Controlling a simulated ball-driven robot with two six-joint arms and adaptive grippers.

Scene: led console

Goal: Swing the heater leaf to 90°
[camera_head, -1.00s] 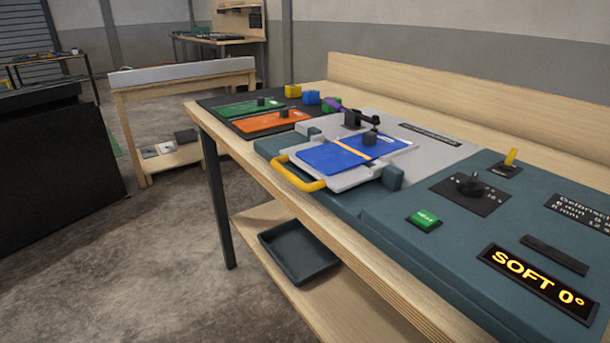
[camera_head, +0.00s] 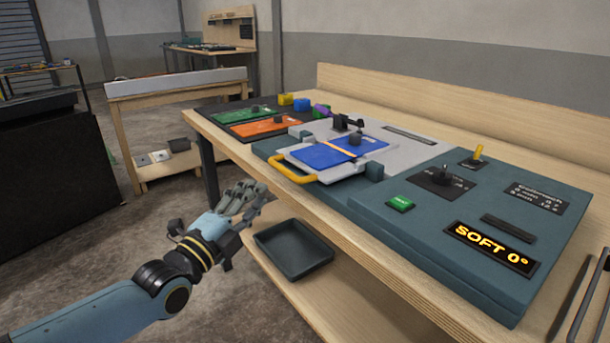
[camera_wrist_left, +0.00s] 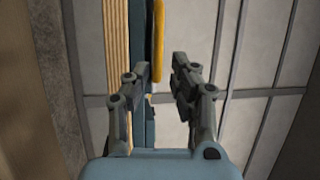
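The heater leaf (camera_head: 310,169) is a light grey plate lying flat on the teal console (camera_head: 370,206). Its yellow loop handle (camera_head: 292,174) sticks out over the bench's front edge. A blue sheet (camera_head: 323,156) with an orange strip across it lies over the leaf and the grey bed. The amber display (camera_head: 490,246) reads "SOFT 0°". My left gripper (camera_head: 248,201) is in front of the bench edge, below and left of the handle, apart from it. In the left wrist view its fingers (camera_wrist_left: 160,75) are spread and empty, with the yellow handle (camera_wrist_left: 158,45) beyond them. My right gripper is not seen.
A green button (camera_head: 400,203), a black knob (camera_head: 443,177) and a yellow lever (camera_head: 478,152) sit on the console. Green and orange panels lie on a black mat left of it. A dark tray (camera_head: 292,250) is on the shelf below. Open floor lies left of the bench.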

